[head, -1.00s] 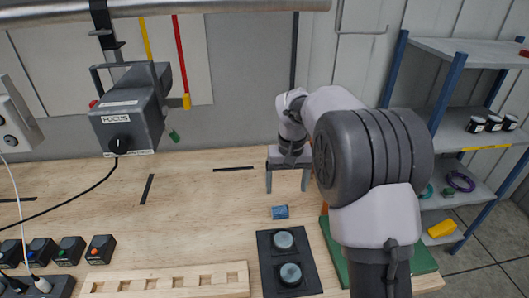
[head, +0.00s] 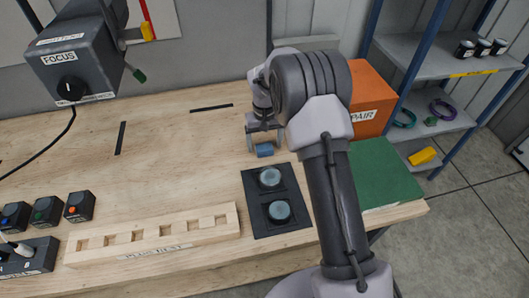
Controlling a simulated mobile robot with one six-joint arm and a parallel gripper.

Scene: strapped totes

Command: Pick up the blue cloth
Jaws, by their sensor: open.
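The blue cloth (head: 264,150) is a small folded blue piece lying on the wooden table (head: 170,150), just behind the black plate with two round lids. My gripper (head: 264,147) is open and points down at the cloth. Its two fingers show to the left and right of the cloth. I cannot tell whether the fingers touch the cloth or the table.
The black plate (head: 291,192) with two round grey-blue pieces lies in front of the cloth. A wooden slotted rack (head: 155,238) is at the front. A green mat (head: 375,172) and an orange bin (head: 371,90) are at right. A grey FOCUS device (head: 75,60) hangs at upper left.

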